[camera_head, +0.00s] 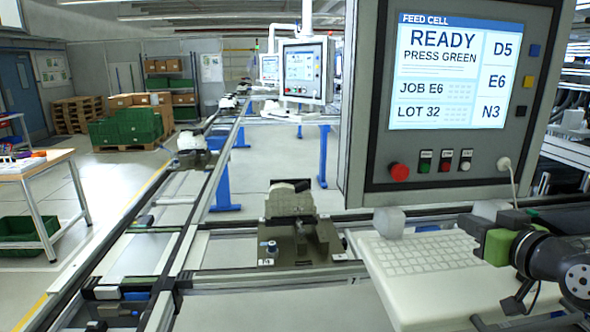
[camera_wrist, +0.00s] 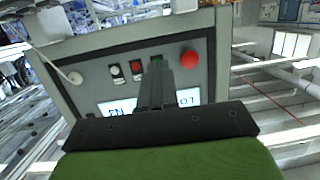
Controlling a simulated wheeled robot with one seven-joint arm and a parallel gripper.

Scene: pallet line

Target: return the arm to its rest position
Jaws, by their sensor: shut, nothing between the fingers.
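My gripper (camera_head: 468,224) is at the lower right in the head view, above the white keyboard shelf and below the control panel (camera_head: 350,120). Its green and black body shows, with my dark arm behind it to the right. In the wrist view my gripper (camera_wrist: 157,68) has its two fingers together and nothing between them. The fingertips point at the panel's row of buttons and partly cover the green button (camera_wrist: 156,58). The gap between fingertips and panel is hard to judge in the wrist view. The head view shows the gripper apart from the buttons.
The panel screen (camera_head: 455,75) reads READY, PRESS GREEN, JOB E6, LOT 32. A red stop knob (camera_head: 399,172) is at its lower left. The keyboard (camera_head: 425,254) lies under the gripper. A fixture with a grey part (camera_head: 290,203) stands on the line to the left.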

